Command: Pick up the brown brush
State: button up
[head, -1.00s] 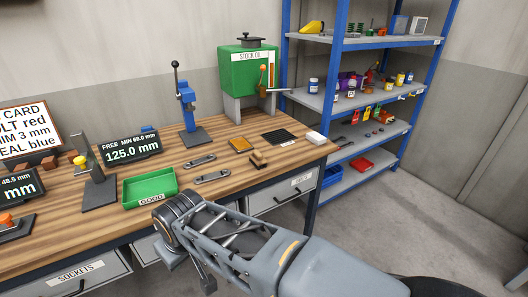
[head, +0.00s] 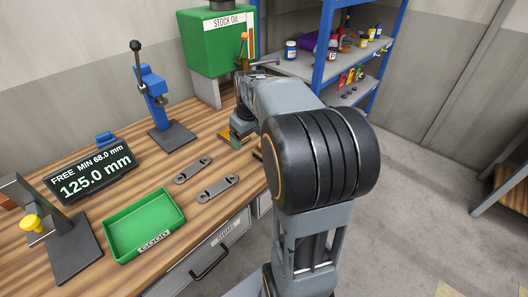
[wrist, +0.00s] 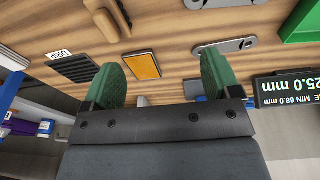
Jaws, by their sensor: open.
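The brown brush (wrist: 103,22) lies on the wooden bench at the upper left of the wrist view, where part of its brown body shows, cut by the top edge. In the head view my arm hides most or all of it. My gripper (wrist: 162,80) is open and empty, its two green fingers spread wide above the bench. It also shows in the head view (head: 238,132), partly hidden by my arm. The brush is outside the fingers, beyond the left one in the wrist view.
An orange pad (wrist: 142,65) lies between the fingers as seen from the wrist. A black drip grille (wrist: 74,68) lies to its left. Two metal links (head: 217,188) and a green tray (head: 143,222) are on the bench. The green oil tank (head: 215,40) stands behind.

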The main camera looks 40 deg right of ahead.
jog(key=shift+n+g, duration=0.3)
jog(key=w+d, duration=0.1)
jog(key=d, duration=0.2)
jog(key=w+d+f, duration=0.1)
jog(key=d, duration=0.2)
jog(key=w+d+f, duration=0.1)
jog(key=d, duration=0.2)
jog(key=shift+d+f, duration=0.2)
jog(key=f, duration=0.4)
jog(key=f+p, duration=0.1)
jog(key=f, duration=0.1)
jog(key=shift+w+d+f, duration=0.15)
jog(key=shift+w+f, duration=0.25)
jog(key=shift+w+a+f+p, duration=0.1)
jog(key=shift+w+f+p, duration=0.2)
jog(key=shift+f, duration=1.35)
jog(key=shift+w+a+f+p, duration=0.1)
jog(key=shift+f+p, duration=0.25)
jog(key=shift+f, duration=1.3)
jog(key=c, duration=1.1)
